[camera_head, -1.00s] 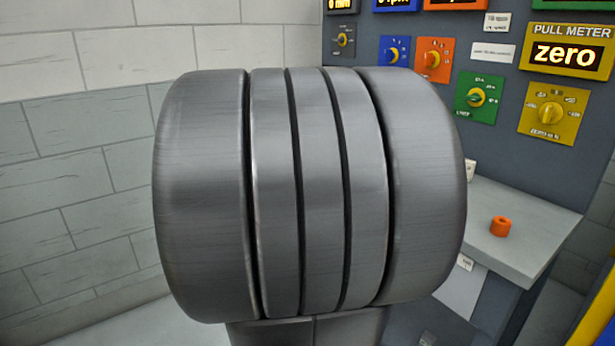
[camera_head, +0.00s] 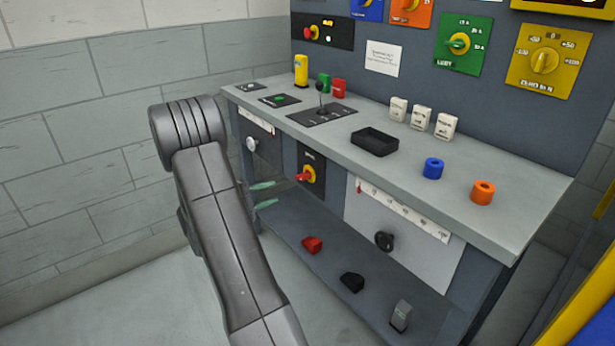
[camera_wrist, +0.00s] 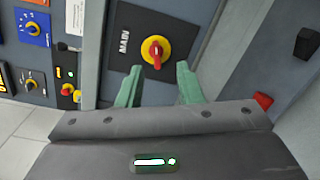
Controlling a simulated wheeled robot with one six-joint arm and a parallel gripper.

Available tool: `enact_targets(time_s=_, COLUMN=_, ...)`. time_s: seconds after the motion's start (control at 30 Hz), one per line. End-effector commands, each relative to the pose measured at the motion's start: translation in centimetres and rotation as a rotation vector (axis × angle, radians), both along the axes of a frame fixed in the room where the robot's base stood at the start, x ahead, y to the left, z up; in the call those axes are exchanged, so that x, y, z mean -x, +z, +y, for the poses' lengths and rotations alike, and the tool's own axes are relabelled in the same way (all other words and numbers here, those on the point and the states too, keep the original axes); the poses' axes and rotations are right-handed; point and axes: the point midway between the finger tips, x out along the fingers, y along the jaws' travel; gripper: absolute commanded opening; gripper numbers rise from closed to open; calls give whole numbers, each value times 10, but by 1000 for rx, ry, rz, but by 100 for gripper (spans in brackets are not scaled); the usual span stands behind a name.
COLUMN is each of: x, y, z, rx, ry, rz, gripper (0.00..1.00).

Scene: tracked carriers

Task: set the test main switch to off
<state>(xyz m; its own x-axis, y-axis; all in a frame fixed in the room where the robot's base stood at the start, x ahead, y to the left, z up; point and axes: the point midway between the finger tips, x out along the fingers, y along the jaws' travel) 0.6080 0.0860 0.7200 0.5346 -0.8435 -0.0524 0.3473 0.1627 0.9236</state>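The main switch is a red rotary handle on a yellow disc (camera_head: 307,174), set in a dark plate on the bench front under the worktop. In the wrist view the switch (camera_wrist: 155,51) shows with the word MAIN beside it. Its red handle lies along the reading direction of that word, roughly level in the head view. My gripper (camera_head: 265,195) has two green fingers, spread apart with nothing between them. It is in front of the switch, to its left in the head view. In the wrist view the fingers (camera_wrist: 160,86) point toward the switch, apart from it.
The worktop (camera_head: 520,205) overhangs the switch and carries a black tray (camera_head: 374,142), a joystick (camera_head: 321,98) and blue and orange rings. A lower shelf holds a red piece (camera_head: 312,245) and dark pieces. A black knob (camera_head: 384,241) is to the right.

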Motion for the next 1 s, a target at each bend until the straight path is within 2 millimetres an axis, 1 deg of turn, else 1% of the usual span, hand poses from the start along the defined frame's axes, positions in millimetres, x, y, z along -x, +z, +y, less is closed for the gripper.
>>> enact_targets(time_s=0.03, x=-4, y=-7, z=11, rx=16, ry=24, rz=-12, gripper=33)
enact_targets(time_s=0.1, x=-7, y=-10, z=20, rx=29, ry=49, rz=-27, gripper=33)
enact_targets(time_s=0.2, x=-11, y=-12, z=24, rx=37, ry=64, rz=-39, gripper=33)
enact_targets(time_s=0.27, x=-13, y=-13, z=22, rx=39, ry=65, rz=-40, gripper=33)
enact_targets(time_s=0.37, x=-20, y=-12, z=11, rx=38, ry=62, rz=-41, gripper=33)
enact_targets(time_s=0.47, x=-31, y=-13, z=-4, rx=37, ry=60, rz=-40, gripper=33)
enact_targets(time_s=0.8, x=-71, y=-13, z=-61, rx=37, ry=59, rz=-39, gripper=33)
enact_targets(time_s=0.9, x=-80, y=-13, z=-73, rx=37, ry=61, rz=-38, gripper=33)
enact_targets(time_s=1.0, x=-86, y=-12, z=-80, rx=37, ry=62, rz=-38, gripper=33)
